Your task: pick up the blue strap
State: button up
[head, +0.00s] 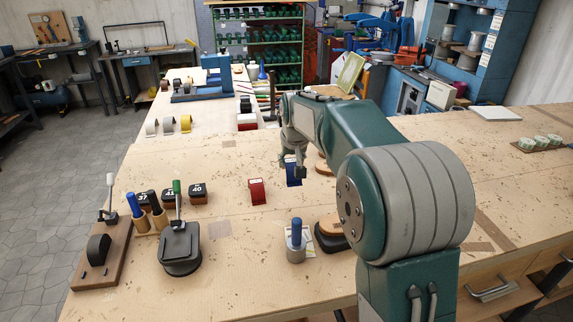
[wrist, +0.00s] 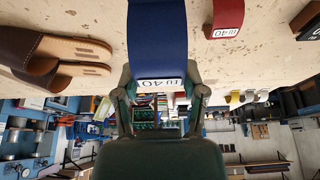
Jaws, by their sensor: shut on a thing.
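The blue strap (head: 291,174) stands on or just above the wooden bench in the head view, partly hidden by my gripper (head: 298,172). In the wrist view the blue strap (wrist: 158,40) fills the top middle, with a white "EU 40" label at its near end. My gripper (wrist: 160,92) has one finger on each side of that end and is shut on it. I cannot tell whether the strap's underside touches the bench.
A red strap (head: 256,190) stands close to the left; it also shows in the wrist view (wrist: 226,18). A brown sandal (wrist: 60,55) lies on the other side.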

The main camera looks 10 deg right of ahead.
jog(key=s+r, duration=0.3)
jog(key=s, duration=0.4)
jog(key=shift+s+d+r, duration=0.15)
jog(key=shift+s+d, duration=0.2)
jog(key=shift+d, duration=0.1)
